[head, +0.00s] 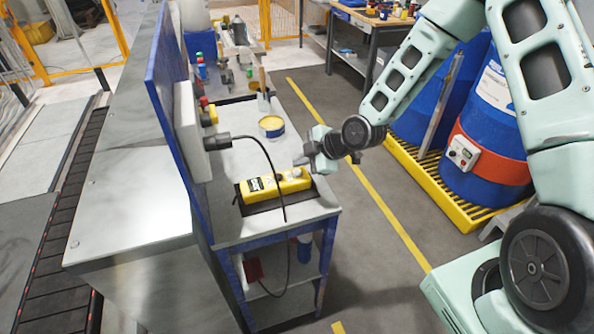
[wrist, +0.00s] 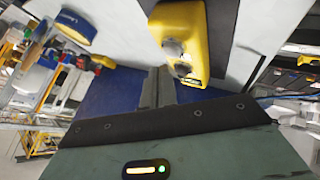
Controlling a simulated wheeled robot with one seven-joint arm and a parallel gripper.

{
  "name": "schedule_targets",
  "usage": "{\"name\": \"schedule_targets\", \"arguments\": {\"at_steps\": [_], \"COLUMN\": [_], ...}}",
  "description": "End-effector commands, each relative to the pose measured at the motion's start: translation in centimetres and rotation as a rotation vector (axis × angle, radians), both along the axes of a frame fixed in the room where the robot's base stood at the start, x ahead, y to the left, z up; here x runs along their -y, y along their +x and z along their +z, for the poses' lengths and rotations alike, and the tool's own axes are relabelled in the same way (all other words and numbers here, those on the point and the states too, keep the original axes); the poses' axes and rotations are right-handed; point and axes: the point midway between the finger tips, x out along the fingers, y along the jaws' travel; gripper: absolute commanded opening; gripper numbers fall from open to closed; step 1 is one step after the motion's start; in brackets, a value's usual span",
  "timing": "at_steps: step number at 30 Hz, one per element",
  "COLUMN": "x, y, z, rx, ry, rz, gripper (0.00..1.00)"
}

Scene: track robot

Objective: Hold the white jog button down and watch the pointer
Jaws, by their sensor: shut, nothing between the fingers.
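A yellow control box (head: 262,188) lies on the dark mat on the grey bench top. It shows at the top of the wrist view (wrist: 205,30), with pale round buttons (wrist: 173,48) on its face. I cannot tell for sure which button is the white jog button. My gripper (head: 299,160) is near the box's right end in the head view, apparently above it. In the wrist view the fingers (wrist: 160,72) are shut together and empty, with the tips beside the box's button end. Contact with a button cannot be made out. I cannot identify a pointer in either view.
A black cable (head: 268,152) runs from the grey wall box (head: 190,132) past the yellow box. The blue upright panel (head: 170,95) bounds the bench on the left. Blue drums (head: 487,150) stand on a yellow pallet at right.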

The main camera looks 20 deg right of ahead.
Motion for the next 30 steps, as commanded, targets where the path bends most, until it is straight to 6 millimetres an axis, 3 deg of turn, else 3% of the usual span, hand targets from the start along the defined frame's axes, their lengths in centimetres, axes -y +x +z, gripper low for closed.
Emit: {"name": "schedule_targets", "arguments": {"at_steps": [30], "x": [0.00], "y": [-0.01], "z": [-0.84], "rx": [0.000], "ry": [0.000], "rz": [0.000], "gripper": [0.00]}}
